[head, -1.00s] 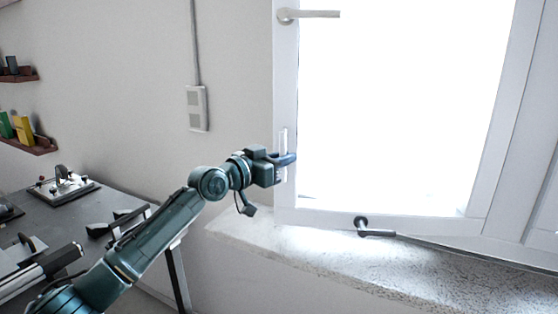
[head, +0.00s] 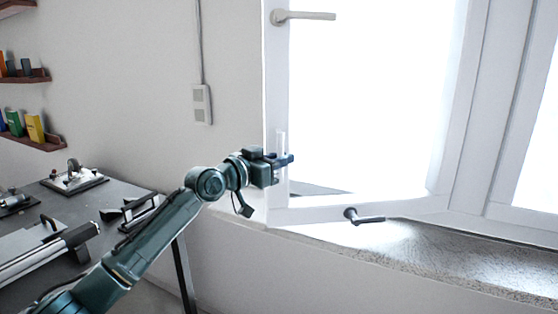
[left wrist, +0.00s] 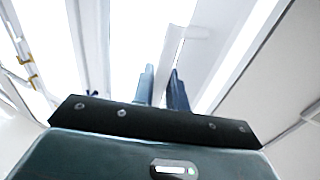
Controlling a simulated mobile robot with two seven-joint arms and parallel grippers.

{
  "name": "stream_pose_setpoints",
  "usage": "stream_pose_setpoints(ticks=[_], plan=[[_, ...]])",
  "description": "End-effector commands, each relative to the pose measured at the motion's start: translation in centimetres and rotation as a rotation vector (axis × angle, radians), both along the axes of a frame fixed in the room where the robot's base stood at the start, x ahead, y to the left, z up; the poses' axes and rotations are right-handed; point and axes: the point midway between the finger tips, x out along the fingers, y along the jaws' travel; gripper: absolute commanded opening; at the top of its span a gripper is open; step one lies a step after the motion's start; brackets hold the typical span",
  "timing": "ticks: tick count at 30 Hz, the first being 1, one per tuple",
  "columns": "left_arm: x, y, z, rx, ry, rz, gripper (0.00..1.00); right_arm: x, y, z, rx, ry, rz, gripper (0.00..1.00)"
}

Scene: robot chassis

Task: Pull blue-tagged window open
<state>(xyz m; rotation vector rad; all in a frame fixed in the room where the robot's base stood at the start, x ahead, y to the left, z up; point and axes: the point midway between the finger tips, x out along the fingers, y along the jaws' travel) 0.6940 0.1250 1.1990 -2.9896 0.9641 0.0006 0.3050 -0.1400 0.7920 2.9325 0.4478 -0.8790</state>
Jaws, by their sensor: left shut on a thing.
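The white-framed window sash (head: 275,90) stands ajar, its left edge swung out over the sill. A pale vertical pull handle (head: 281,142) is on that left edge. My left gripper (head: 287,160) is shut on this pull handle, which also shows beyond the dark blue fingers in the left wrist view (left wrist: 178,45). I cannot make out a blue tag on the sash. A light lever handle (head: 305,16) is higher on the sash, and a dark grey lever (head: 364,217) is on its bottom rail. My right gripper is not in view.
A speckled stone sill (head: 440,262) runs below the window. A grey workbench (head: 85,215) with clamps and metal fixtures stands at the left. Shelves with small boxes (head: 36,129) hang on the left wall. A fixed frame post (head: 490,120) stands right of the sash.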

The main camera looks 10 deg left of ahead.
Motion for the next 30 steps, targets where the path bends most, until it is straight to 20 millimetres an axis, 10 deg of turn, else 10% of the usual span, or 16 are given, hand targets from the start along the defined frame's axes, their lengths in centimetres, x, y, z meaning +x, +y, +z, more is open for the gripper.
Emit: stream_pose_setpoints(ticks=[17,18,21,30], plan=[[0.0,-0.16,0.18,-0.002,-0.003,-0.001,0.0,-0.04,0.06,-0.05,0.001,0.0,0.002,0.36],[0.0,-0.16,0.18,-0.002,-0.003,-0.001,0.17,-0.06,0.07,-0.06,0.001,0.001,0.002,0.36],[0.0,-0.14,0.17,-0.002,-0.003,-0.001,0.25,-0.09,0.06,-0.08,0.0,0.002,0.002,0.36],[0.01,-0.04,0.1,-0.001,-0.002,0.0,0.32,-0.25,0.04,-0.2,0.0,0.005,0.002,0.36]])
